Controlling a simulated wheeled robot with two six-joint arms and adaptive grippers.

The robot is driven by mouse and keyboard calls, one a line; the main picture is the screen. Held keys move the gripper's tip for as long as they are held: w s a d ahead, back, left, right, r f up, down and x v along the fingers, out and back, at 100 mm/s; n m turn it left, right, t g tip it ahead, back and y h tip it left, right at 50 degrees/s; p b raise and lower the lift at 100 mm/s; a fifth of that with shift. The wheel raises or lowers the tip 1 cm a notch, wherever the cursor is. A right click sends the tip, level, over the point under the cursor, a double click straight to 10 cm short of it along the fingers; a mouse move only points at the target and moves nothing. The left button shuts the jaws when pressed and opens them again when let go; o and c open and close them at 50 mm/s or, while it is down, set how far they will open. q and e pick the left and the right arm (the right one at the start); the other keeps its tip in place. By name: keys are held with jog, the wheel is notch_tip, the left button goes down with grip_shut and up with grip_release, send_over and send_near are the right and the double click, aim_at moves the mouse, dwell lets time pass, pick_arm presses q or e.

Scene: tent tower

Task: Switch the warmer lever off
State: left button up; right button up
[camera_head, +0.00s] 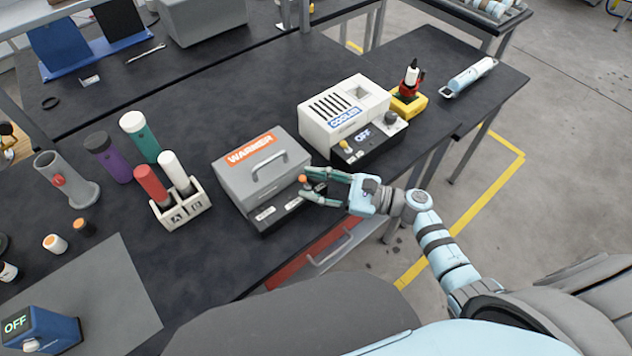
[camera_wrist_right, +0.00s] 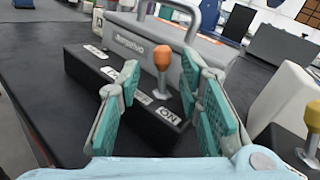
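The warmer (camera_head: 250,185) is a grey box with a top handle and an orange WARMER label, on the dark table. Its lever (camera_head: 303,179) has an orange knob and stands on the black front panel, close to the ON label; the lever (camera_wrist_right: 162,62) also shows in the right wrist view. My right gripper (camera_head: 309,185) is open at the warmer's right front corner. In the wrist view its two teal-padded fingers (camera_wrist_right: 160,95) stand on either side of the lever, with visible gaps. I cannot tell whether either finger touches it. My left gripper is not in view.
The white cooler (camera_head: 335,110), its display reading OFF, stands right of the warmer. A white rack (camera_head: 182,207) with red and white tubes stands to the left. A yellow-based device (camera_head: 408,103) is behind the cooler. A red drawer (camera_head: 325,255) is below the table edge.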

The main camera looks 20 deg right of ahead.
jog(key=shift+c, duration=1.1)
jog(key=c, duration=0.3)
jog(key=shift+w+f, duration=0.1)
jog(key=shift+w, duration=0.05)
grip_shut()
jog(key=shift+a+r+n+h+p, duration=0.15)
jog(key=shift+r+n+h+p, duration=0.15)
jog(key=shift+n+p, duration=0.45)
jog(key=shift+f+p, duration=0.1)
jog(key=shift+p, duration=0.25)
jog(key=shift+f, duration=0.2)
jog(key=o, duration=0.5)
grip_release()
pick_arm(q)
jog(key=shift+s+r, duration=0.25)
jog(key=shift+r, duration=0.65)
